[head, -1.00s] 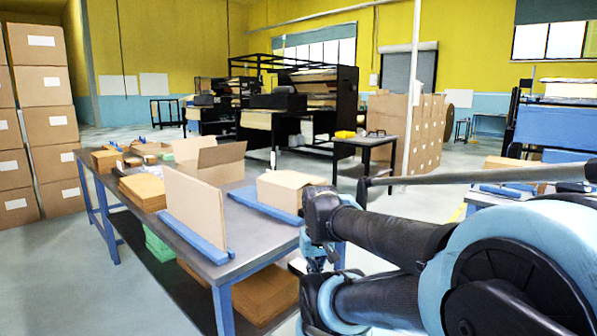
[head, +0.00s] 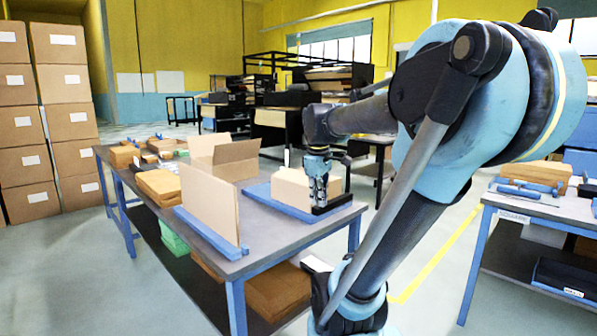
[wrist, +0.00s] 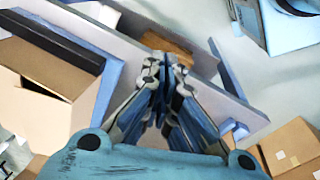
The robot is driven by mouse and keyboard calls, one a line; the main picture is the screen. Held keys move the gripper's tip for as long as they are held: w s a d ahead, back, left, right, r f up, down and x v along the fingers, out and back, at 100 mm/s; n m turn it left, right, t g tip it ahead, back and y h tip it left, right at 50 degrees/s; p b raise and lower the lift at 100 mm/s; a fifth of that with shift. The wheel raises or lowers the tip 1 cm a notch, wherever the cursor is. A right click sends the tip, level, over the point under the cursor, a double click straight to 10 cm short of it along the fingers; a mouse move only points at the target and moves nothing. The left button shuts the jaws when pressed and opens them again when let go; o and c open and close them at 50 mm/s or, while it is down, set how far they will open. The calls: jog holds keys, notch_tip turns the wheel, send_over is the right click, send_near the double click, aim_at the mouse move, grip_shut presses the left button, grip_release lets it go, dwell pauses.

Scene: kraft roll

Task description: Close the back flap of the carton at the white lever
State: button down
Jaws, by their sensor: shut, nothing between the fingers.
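A brown carton (head: 292,188) stands on the blue strip near the right end of the grey table; my arm partly hides it and its back flap cannot be made out. A small upright white piece, possibly the white lever (head: 287,157), shows just behind it. A second carton (head: 225,158) with raised flaps stands farther left. My gripper (head: 319,200) points down at the right side of the near carton, apart or touching I cannot tell. In the wrist view my gripper (wrist: 163,75) is shut and empty, and an open carton (wrist: 35,95) lies to its left.
A tall cardboard panel (head: 208,205) stands in a blue holder at the table's front edge. Flat cardboard stacks (head: 160,187) lie to the left. Another table (head: 520,203) stands at the right, with clear floor between.

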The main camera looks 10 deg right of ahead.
jog(key=w+a+r+n, duration=0.1)
jog(key=w+r+n, duration=0.8)
jog(key=w, duration=0.5)
jog(key=n+h, duration=0.1)
jog(key=n, duration=0.5)
send_near(300, 174)
jog(key=shift+n+g, duration=0.3)
jog(key=f, duration=0.2)
jog(key=d+f, duration=0.1)
jog(key=f, duration=0.4)
jog(key=shift+w+d, duration=0.3)
jog(key=shift+w, duration=0.05)
jog(key=shift+a, duration=0.15)
